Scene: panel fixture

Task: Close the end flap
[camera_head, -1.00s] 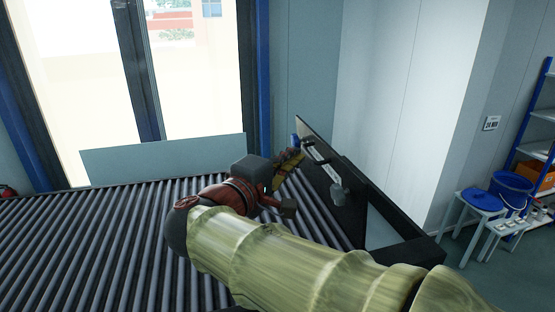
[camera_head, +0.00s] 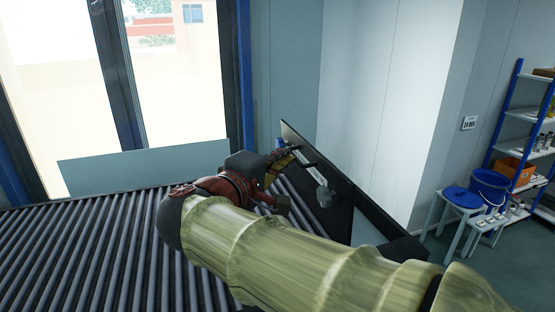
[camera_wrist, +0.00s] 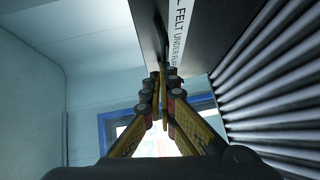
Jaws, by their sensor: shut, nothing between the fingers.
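The end flap (camera_head: 330,207) is a dark panel at the right edge of the roller bed. My gripper (camera_head: 284,155) is shut and empty beside the flap's far upper part. The fingers (camera_wrist: 160,85) meet close to the panel's edge in the wrist view; I cannot tell whether they touch it. My arm hides part of the flap's lower near side.
The roller bed (camera_head: 80,245) spreads left and under my arm. A grey-blue panel (camera_head: 145,165) stands at its far edge before a window. A pale wall (camera_head: 365,90) rises behind the flap. A stool, blue bucket (camera_head: 489,187) and shelf stand at right.

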